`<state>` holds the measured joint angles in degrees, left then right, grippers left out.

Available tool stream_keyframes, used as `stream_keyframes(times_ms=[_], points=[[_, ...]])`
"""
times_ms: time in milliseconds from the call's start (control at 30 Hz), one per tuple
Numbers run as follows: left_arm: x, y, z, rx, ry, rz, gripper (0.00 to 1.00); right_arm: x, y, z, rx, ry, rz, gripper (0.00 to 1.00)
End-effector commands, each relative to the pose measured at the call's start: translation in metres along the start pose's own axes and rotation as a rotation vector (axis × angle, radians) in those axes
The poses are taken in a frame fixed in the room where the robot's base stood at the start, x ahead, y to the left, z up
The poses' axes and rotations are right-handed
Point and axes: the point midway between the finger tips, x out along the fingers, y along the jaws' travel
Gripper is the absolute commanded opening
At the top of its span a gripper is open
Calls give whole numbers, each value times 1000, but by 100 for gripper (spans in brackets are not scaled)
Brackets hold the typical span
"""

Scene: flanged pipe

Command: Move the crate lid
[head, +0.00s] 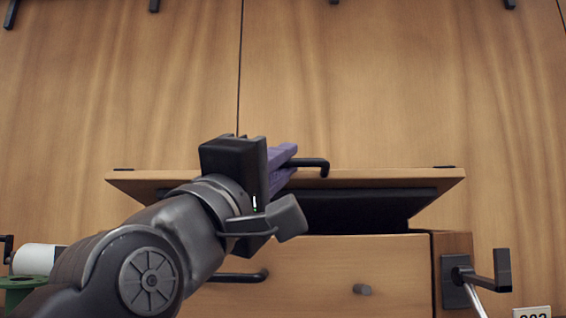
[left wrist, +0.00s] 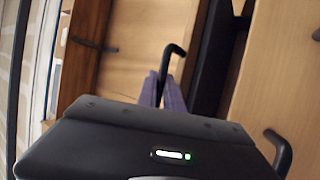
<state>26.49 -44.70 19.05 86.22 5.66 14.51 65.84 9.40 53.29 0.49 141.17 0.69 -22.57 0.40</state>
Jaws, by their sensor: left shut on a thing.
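The crate lid (head: 400,179) is a wooden panel with a dark underside. It is raised at its near edge and stands tilted above the wooden crate (head: 325,272), leaving a dark gap. A black bar handle (head: 318,163) sits on the lid's near edge; it also shows in the left wrist view (left wrist: 175,50). My left gripper (head: 284,160) has purple fingers, which also show in the left wrist view (left wrist: 163,92). They are shut on the handle; the exact contact is partly hidden. My right gripper is in neither view.
Tall wooden cabinet doors (head: 400,80) stand behind the crate. A grey knob (head: 362,289) is on the crate front, and a black-and-metal lever (head: 485,278) stands at its right.

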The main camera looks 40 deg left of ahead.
Motion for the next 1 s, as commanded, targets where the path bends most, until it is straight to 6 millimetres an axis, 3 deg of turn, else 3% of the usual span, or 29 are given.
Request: stream_keyframes(times_ms=[33, 167, 633, 667, 700, 900, 1000], points=[[-8, -10, 3, -1, 1, 2, 0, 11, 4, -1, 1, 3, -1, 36], [-15, -15, 6, -2, 1, 4, 0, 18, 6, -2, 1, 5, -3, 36], [-17, -16, 7, -2, 0, 5, 0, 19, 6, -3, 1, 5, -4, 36], [-17, -16, 7, -2, 0, 5, 12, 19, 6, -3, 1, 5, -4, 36], [-17, -16, 7, -2, 0, 5, 16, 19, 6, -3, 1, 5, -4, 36], [-17, -16, 7, -2, 0, 4, 32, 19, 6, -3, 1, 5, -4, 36], [-17, -17, 7, -1, 0, 2, 33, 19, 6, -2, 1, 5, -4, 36]])
